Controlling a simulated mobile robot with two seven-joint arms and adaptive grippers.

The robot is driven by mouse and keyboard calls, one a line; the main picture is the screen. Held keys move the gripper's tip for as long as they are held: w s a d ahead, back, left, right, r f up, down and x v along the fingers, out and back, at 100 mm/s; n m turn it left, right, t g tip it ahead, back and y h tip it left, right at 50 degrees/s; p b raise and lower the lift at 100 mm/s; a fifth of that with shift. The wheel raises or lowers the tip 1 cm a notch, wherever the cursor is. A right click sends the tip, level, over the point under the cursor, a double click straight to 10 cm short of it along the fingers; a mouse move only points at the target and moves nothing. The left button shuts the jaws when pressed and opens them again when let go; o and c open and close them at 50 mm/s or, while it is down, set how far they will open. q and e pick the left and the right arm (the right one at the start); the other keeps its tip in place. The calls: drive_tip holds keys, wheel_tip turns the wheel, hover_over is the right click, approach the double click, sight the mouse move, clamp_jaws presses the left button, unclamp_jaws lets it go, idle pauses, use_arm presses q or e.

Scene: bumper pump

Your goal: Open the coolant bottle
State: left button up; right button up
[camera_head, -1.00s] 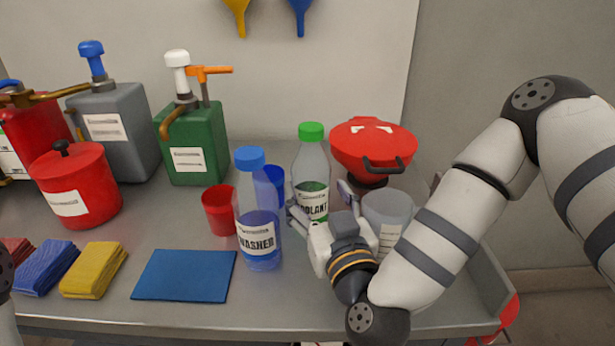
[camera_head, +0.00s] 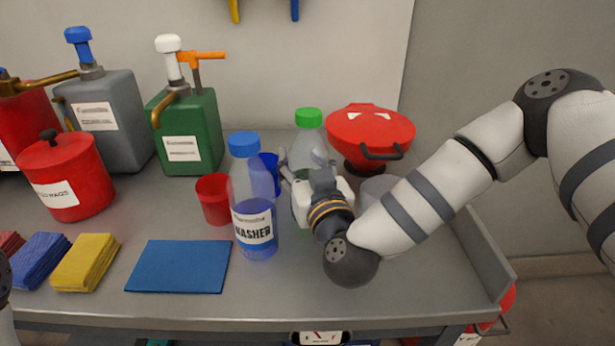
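The coolant bottle (camera_head: 309,137) is clear with a green cap (camera_head: 308,117) on it. It stands upright towards the back of the bench; its lower part and label are mostly hidden behind my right gripper. My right gripper (camera_head: 304,162) is in front of the bottle, below the cap, with its fingers apart, one towards each side of the bottle. I cannot tell whether they touch it. Only a sliver of my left arm shows at the left edge; its gripper is out of view.
The washer bottle (camera_head: 245,185) with a blue cap stands close left of my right gripper. Red (camera_head: 213,199) and blue (camera_head: 268,172) cups are near. A red funnel-like lidded thing (camera_head: 371,128) is behind right, and a clear cup (camera_head: 374,190) is partly hidden by my arm. A blue mat (camera_head: 180,266) lies in front.

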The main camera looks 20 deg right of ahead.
sight(303, 110)
drive_tip(key=shift+c, duration=0.9)
wheel_tip(303, 110, up, 10)
drive_tip(key=shift+r+p, duration=0.1)
drive_tip(key=shift+p, duration=0.85)
use_arm(q)
drive_tip(key=shift+w+r+t, duration=0.5)
drive_tip(key=shift+w+r, duration=0.65)
drive_tip(key=shift+w, duration=0.1)
